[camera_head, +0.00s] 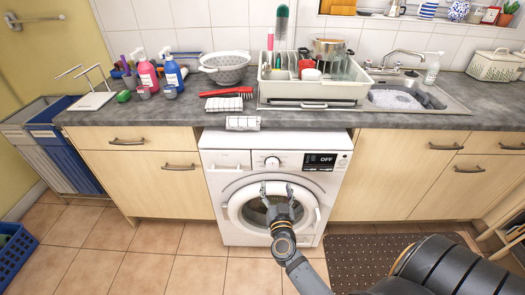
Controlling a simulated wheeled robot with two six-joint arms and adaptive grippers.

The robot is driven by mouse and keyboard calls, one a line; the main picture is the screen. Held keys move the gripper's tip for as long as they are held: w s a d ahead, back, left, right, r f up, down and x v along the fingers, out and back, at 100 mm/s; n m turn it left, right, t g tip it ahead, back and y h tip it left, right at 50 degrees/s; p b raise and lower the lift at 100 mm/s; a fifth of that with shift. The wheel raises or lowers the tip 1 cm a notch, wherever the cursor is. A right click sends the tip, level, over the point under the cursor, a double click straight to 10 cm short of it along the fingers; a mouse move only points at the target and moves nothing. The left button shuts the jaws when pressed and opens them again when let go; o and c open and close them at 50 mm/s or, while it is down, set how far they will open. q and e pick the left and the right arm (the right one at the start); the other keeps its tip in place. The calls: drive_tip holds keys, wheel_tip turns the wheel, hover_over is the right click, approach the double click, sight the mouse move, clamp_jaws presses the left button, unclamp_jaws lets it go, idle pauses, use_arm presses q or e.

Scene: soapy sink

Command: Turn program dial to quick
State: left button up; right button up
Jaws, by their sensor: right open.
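The white washing machine (227,229) stands under the grey counter with its round door closed. Its program dial (271,162) is a small round knob at the middle of the top panel, left of a dark display (320,161) that reads OFF. The dial's position marks are too small to read. My right gripper (276,190) is open and empty in front of the door, below the dial and apart from it in the picture. Its fingers point up toward the panel. My left gripper is not in view.
A towel (242,123) hangs over the counter edge above the machine. A brown mat (345,262) lies on the floor. The space before the panel is clear.

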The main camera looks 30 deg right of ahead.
sight(273, 166)
drive_tip(key=b+x, duration=0.1)
drive_tip(key=x, duration=0.9)
drive_tip(key=shift+w+d, duration=0.1)
drive_tip(key=shift+w, duration=0.15)
drive_tip(key=shift+c, duration=0.4)
drive_tip(key=c, duration=1.1)
